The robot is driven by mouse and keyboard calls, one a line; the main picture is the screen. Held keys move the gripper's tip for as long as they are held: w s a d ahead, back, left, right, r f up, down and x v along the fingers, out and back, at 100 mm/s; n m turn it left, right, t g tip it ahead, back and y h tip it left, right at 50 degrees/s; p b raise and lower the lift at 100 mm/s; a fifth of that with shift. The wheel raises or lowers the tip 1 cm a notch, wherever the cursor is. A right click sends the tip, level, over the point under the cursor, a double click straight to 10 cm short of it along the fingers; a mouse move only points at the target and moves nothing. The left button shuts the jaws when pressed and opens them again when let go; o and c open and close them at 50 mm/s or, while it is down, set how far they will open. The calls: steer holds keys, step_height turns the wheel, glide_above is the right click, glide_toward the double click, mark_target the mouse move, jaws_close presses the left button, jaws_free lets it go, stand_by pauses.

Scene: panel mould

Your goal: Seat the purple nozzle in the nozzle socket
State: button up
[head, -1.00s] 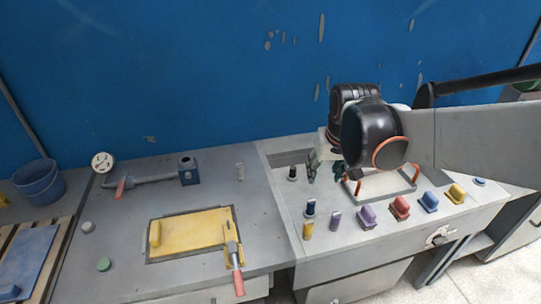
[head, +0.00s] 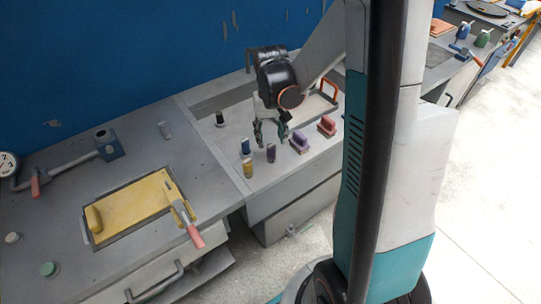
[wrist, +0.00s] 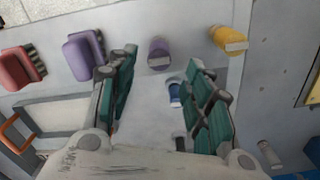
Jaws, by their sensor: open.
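The purple nozzle (head: 271,153) stands on the grey worktop near its front edge, beside a blue nozzle (head: 245,147) and a yellow nozzle (head: 248,168). In the wrist view the purple nozzle (wrist: 159,52) lies ahead, between the lines of the two fingers. My gripper (head: 270,133) is open and empty, its fingertips a little above and behind the nozzle; it also shows in the wrist view (wrist: 160,65). A blue block with a dark round opening (head: 108,146), at the end of a grey pipe, stands at the left; it looks like the nozzle socket.
A purple brush (head: 299,143) and a red brush (head: 326,126) stand right of the nozzle. A black nozzle (head: 220,119) and a grey piece (head: 164,131) stand farther back. A yellow panel (head: 130,208) with a red-handled clamp (head: 195,235) lies front left. A tray with orange handles (head: 328,88) is behind.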

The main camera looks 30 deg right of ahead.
mark_target(271, 146)
steer(key=shift+d+f+b, duration=0.1)
steer(key=shift+f+b, duration=1.25)
steer(key=shift+f, duration=2.05)
steer(key=shift+c, duration=0.6)
jaws_close()
